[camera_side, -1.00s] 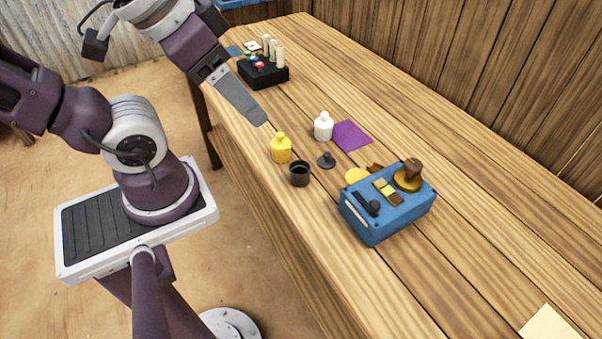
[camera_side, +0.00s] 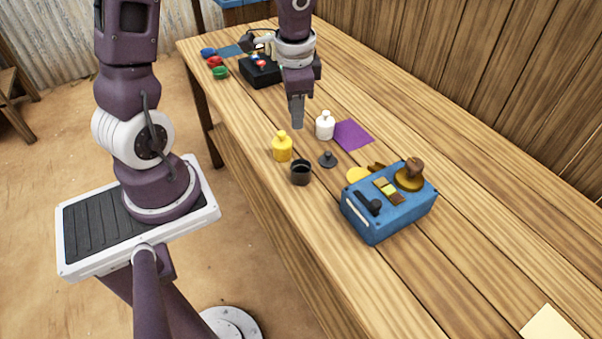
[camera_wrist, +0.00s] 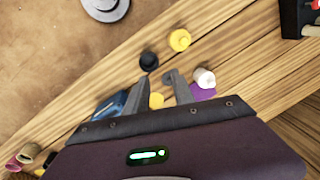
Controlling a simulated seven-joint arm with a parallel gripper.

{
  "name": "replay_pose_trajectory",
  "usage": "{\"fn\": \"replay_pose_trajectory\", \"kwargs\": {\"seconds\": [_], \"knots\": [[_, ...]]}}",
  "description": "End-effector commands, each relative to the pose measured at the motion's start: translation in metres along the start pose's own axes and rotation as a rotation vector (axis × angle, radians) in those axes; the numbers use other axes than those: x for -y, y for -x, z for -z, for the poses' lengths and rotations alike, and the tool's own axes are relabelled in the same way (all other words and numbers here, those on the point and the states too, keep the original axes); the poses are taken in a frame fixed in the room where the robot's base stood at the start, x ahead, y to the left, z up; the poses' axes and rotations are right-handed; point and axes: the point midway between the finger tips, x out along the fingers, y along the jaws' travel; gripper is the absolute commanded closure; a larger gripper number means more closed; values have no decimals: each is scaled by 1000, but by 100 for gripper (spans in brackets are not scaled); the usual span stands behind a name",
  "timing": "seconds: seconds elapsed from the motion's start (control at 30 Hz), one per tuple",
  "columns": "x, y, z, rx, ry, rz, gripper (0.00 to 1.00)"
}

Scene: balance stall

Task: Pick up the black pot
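The black pot (camera_side: 300,173) stands open and upright near the table's front edge. A dark knobbed lid (camera_side: 327,159) lies apart from it, to its right. My gripper (camera_side: 297,126) is above the table, beyond the pot and up from it in the side view, not touching it. In the wrist view the pot (camera_wrist: 148,60) shows just past the fingertips. There my gripper (camera_wrist: 157,79) has its two fingers apart with nothing held between them. The lid cannot be made out clearly in the wrist view.
A yellow bottle (camera_side: 282,148) stands close beside the pot. A white bottle (camera_side: 325,126) stands by a purple cloth (camera_side: 354,134). A blue box (camera_side: 388,218) with weights and a stamp-like knob is to the right. A black holder (camera_side: 260,75) and coloured bowls are at the far end.

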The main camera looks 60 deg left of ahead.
Motion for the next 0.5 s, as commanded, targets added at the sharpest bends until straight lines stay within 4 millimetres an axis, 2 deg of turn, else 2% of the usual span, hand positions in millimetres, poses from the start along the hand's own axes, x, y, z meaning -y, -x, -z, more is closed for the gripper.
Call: {"fn": "replay_pose_trajectory", "kwargs": {"seconds": [0.03,0.1,0.2,0.5], "knots": [[3,-29,1,23,-30,-52,70],[5,-61,4,28,-74,-110,70],[3,-90,6,19,-110,-167,70],[-4,-131,7,14,-128,-193,70]]}}
